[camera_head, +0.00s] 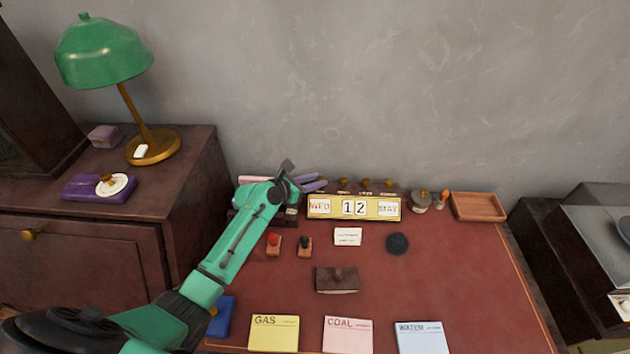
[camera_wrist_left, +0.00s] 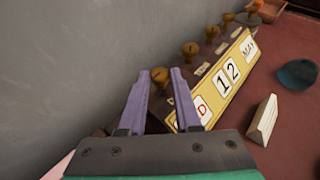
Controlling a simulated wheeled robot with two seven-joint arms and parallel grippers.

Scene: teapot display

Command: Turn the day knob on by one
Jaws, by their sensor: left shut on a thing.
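The desk calendar (camera_head: 353,207) stands at the back of the red desk and reads WED 12 MAY. It also shows in the left wrist view (camera_wrist_left: 222,86), with a row of brass knobs on its top. My left gripper (camera_head: 318,184) has its purple fingers at the left end of that row. In the left wrist view, my left gripper (camera_wrist_left: 160,77) is shut on the nearest knob (camera_wrist_left: 160,74), the one at the WED end, taken as the day knob. In the head view the fingers hide this knob. My right gripper is out of view.
Another knob (camera_wrist_left: 190,50) stands close beside the gripped one. A wooden tray (camera_head: 478,206) is at the right. The wall is close behind.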

